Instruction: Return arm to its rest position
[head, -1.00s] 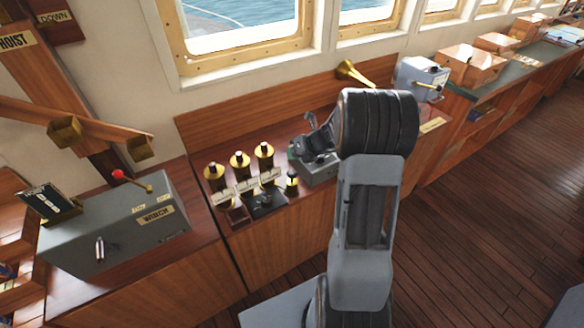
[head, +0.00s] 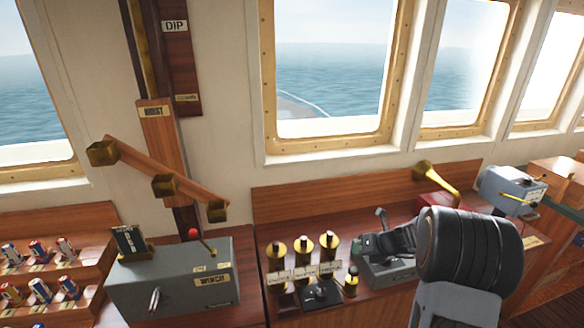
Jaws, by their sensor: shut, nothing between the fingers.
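My arm stands at the right of the head view, with a thick black joint and a grey link in front of the console. My gripper (head: 368,244) is a small dark shape reaching left from that joint. It is over or just in front of a grey control box (head: 375,276) with an upright lever (head: 381,217). The gripper is shut and holds nothing. Its fingertips are small and partly lost against the box, so I cannot tell whether they touch it.
Brass-topped controls (head: 303,246) stand left of the grey box. Farther left are the winch box (head: 175,285) with its red-knobbed lever and a flag rack (head: 50,255). A brass horn (head: 440,178) and a grey-blue box (head: 512,188) are behind my arm. Windows line the wall.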

